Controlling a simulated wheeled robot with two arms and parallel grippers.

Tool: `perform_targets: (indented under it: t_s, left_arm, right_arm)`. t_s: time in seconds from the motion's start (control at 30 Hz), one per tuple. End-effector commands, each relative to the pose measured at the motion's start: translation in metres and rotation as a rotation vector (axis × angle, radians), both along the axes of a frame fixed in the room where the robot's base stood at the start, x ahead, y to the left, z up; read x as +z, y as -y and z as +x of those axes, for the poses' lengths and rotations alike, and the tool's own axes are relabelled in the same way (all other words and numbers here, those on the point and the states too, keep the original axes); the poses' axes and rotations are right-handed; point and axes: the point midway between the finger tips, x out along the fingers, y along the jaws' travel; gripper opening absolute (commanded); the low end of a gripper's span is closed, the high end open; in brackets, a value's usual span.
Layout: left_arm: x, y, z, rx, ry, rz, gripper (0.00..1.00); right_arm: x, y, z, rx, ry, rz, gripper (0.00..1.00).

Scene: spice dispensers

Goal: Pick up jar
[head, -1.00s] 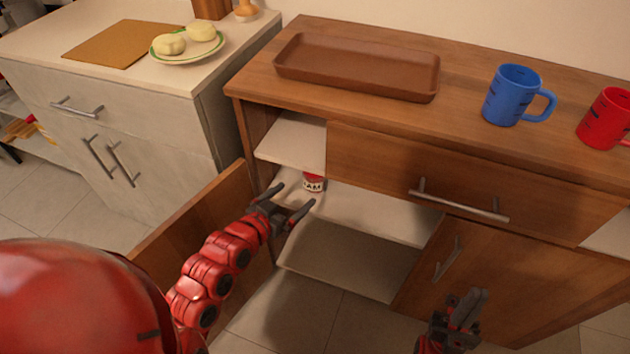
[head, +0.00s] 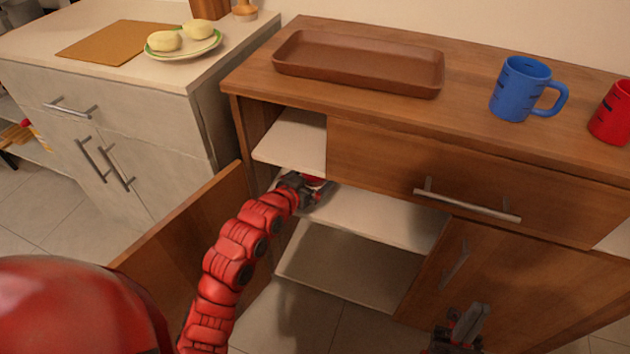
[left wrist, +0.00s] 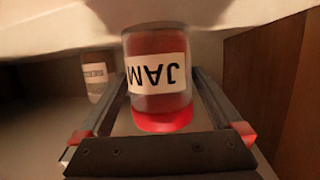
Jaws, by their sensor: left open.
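The jam jar (left wrist: 157,100) has a white label and a red lid; its lettering is inverted in the left wrist view. It sits between the fingers of my left gripper (left wrist: 160,82), which is open around it with small gaps at the sides. In the head view my left gripper (head: 308,190) is inside the open cabinet, and only a bit of the jar's red (head: 313,181) shows past it. My right gripper (head: 468,325) is low at the right, in front of the cabinet; whether its fingers are parted is unclear.
A second labelled container (left wrist: 97,76) stands beyond the left finger. Cabinet shelves (head: 385,217) lie above and below my left gripper. The open door (head: 190,228) is left of my arm. A brown tray (head: 360,65), a blue mug (head: 520,90) and a red mug (head: 612,112) stand on top.

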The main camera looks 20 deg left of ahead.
Motion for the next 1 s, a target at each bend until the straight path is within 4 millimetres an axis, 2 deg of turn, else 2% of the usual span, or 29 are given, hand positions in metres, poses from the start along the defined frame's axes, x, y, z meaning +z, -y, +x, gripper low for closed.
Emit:
perform_targets:
  t_s: [0.1, 0.6, 0.87, 1.0]
  left_arm:
    - [0.0001, -0.0003, -0.0004, 0.0, -0.001, 0.0, 1.0]
    - [-0.0003, -0.0005, -0.0007, 0.0, -0.002, 0.0, 0.1]
    - [0.0006, -0.0006, -0.0008, 0.001, -0.002, 0.001, 0.08]
    - [0.0091, -0.0009, -0.0007, 0.001, -0.001, 0.001, 0.08]
  right_arm:
    - [0.0005, 0.0001, 0.0, 0.0, 0.0, 0.0, 0.0]
    - [0.0005, 0.0, 0.0, 0.0, 0.0, 0.0, 0.0]
    - [0.0011, 0.0, 0.0, 0.0, 0.0, 0.001, 0.0]
    - [0.0058, 0.0, 0.0003, 0.0, -0.002, 0.003, 0.0]
